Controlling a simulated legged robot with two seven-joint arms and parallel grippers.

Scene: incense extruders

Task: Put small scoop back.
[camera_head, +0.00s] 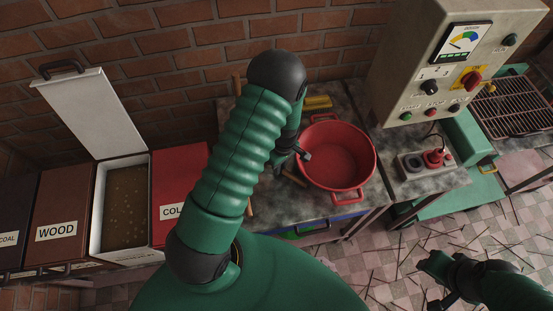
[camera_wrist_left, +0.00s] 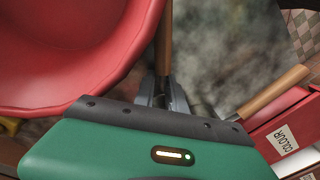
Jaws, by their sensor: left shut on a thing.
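My left gripper (camera_head: 300,155) is low over the work table, beside the left rim of the red basin (camera_head: 340,152). In the left wrist view its fingers (camera_wrist_left: 154,92) are shut on a wooden handle (camera_wrist_left: 165,40), which I take to be the small scoop's. The scoop's head is hidden. This handle runs close beside the basin wall (camera_wrist_left: 70,60). A second wooden handle (camera_wrist_left: 275,90) lies apart from the fingers, near the red COLOUR box (camera_wrist_left: 285,140). My right gripper (camera_head: 440,280) is at the lower right over the floor, too dark to read.
The red box (camera_head: 178,185) stands left of the table, next to an open bin of brown powder (camera_head: 125,205) and the WOOD box (camera_head: 62,210). A control machine (camera_head: 440,60) and a switch box (camera_head: 425,163) stand right of the basin. Sticks litter the floor (camera_head: 400,265).

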